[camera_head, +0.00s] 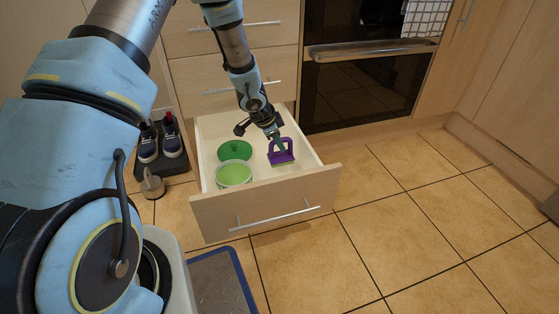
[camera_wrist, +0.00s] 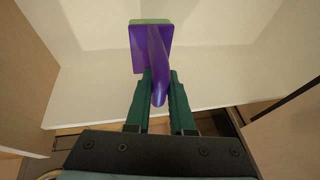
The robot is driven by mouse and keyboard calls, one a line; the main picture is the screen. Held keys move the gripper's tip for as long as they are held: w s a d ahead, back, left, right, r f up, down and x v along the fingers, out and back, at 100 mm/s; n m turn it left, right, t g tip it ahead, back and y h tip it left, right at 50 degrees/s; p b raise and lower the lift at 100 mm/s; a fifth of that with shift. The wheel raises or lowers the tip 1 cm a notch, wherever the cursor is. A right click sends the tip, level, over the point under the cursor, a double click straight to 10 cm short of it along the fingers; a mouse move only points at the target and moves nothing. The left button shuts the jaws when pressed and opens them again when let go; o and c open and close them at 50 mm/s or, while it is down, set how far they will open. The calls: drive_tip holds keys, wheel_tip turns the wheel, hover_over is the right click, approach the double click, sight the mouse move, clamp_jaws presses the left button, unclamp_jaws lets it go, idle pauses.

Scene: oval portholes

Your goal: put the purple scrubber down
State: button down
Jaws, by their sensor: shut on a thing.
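The purple scrubber (camera_head: 281,153) has an arched handle and a green pad on its underside. It is inside the open drawer (camera_head: 265,203), toward the drawer's right side. My gripper (camera_head: 277,139) reaches down into the drawer and is shut on the scrubber's handle. In the wrist view the scrubber (camera_wrist: 151,45) extends out beyond the dark green fingers (camera_wrist: 158,92), with its handle between them. The pale drawer floor shows around it. I cannot tell whether the pad touches the floor.
A green lid or dish (camera_head: 235,150) and a white tub with light green contents (camera_head: 234,174) are in the drawer's left part. The tiled floor at right (camera_head: 430,220) is clear.

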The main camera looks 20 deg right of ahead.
sight(281, 155)
wheel_tip(281, 155, down, 4)
drive_tip(key=shift+f+b, duration=0.15)
drive_tip(key=shift+b, duration=1.05)
drive_tip(key=c, duration=0.8)
unclamp_jaws()
